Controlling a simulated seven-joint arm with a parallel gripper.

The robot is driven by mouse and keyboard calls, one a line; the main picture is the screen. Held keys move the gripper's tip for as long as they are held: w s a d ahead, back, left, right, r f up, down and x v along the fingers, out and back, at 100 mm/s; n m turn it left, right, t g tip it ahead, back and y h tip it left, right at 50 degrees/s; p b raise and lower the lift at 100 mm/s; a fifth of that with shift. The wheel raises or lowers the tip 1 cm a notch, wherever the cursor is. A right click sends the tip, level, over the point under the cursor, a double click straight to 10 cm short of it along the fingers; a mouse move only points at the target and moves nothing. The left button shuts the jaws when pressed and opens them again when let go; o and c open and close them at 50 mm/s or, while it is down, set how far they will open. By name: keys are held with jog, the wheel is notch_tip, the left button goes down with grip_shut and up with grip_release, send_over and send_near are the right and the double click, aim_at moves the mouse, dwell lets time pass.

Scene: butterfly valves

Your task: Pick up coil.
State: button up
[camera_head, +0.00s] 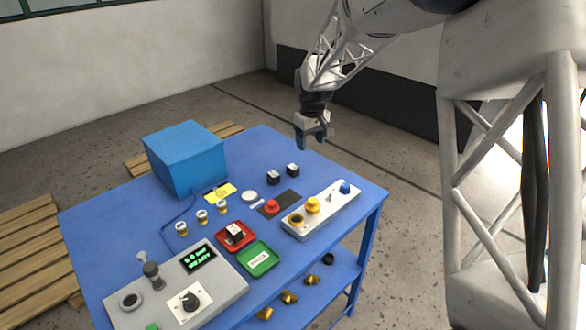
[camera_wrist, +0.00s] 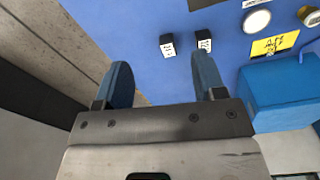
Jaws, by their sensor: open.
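Two small black blocks with white labels, which look like coils, stand side by side on the blue table, a left one (camera_head: 273,177) and a right one (camera_head: 292,169). A similar black block (camera_head: 235,231) sits in the red tray (camera_head: 222,244). My gripper (camera_head: 315,139) is open and empty, high above the table's far right edge, apart from the blocks. In the wrist view two labelled black blocks (camera_wrist: 167,42) (camera_wrist: 203,38) lie beyond the blue fingertips (camera_wrist: 162,72). The right finger's tip nearly overlaps one block. I cannot tell which block is meant by coil.
A blue box (camera_head: 184,158) stands at the back left, with a yellow card (camera_head: 219,194) in front. A grey control panel (camera_head: 177,294), a green tray (camera_head: 258,259) and a button strip (camera_head: 322,211) fill the front. Yellow valve parts (camera_head: 289,297) lie on the lower shelf.

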jog(key=n, duration=0.2)
send_over(293, 166)
notch_tip(293, 166, down, 9)
jog(key=shift+a+f, duration=0.1)
jog(key=shift+f, duration=1.25)
jog(key=shift+s+f, duration=0.1)
jog(key=shift+f, duration=2.45)
jog(key=c, duration=1)
jog(key=shift+c, duration=0.2)
